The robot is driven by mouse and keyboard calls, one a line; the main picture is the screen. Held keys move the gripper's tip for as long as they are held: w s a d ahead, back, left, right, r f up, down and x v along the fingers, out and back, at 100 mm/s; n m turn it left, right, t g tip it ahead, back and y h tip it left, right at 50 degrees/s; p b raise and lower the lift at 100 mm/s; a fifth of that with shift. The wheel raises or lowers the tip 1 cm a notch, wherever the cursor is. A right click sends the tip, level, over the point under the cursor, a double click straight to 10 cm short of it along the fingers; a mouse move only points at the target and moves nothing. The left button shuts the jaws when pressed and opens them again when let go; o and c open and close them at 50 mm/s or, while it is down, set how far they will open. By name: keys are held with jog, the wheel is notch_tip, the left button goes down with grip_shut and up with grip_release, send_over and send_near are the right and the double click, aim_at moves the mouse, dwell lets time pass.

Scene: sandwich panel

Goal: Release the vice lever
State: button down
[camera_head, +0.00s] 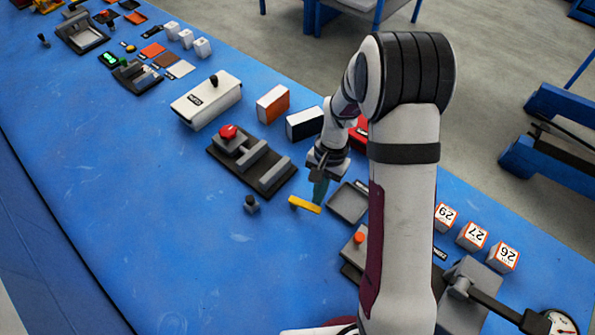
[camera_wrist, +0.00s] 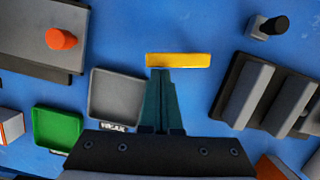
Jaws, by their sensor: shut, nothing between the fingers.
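A dark base with two parallel grey jaws (camera_head: 268,166), looking like the vice, stands left of my gripper in the head view. It has a red knob (camera_head: 228,131) at its far end. Its jaws also show at the right of the wrist view (camera_wrist: 250,93). A small black-knobbed post (camera_head: 251,203) stands apart in front of it and also shows in the wrist view (camera_wrist: 272,25). I cannot tell which part is the lever. My gripper (camera_head: 319,199) is shut and empty. Its fingertips (camera_wrist: 161,72) are beside a yellow bar (camera_wrist: 178,60); contact is unclear.
A grey tray (camera_wrist: 116,95) and a green tray (camera_wrist: 58,127) lie left of the fingers in the wrist view. A grey block with an orange knob (camera_wrist: 61,39) stands beyond them. Orange and dark boxes (camera_head: 272,104) stand behind the vice. The blue table (camera_head: 150,220) is clear in front.

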jog(key=shift+a, duration=0.1)
jog(key=shift+w+a, duration=0.25)
jog(key=shift+a, duration=0.45)
jog(key=v, duration=1)
jog(key=shift+d, duration=0.15)
jog(key=shift+s, duration=0.1)
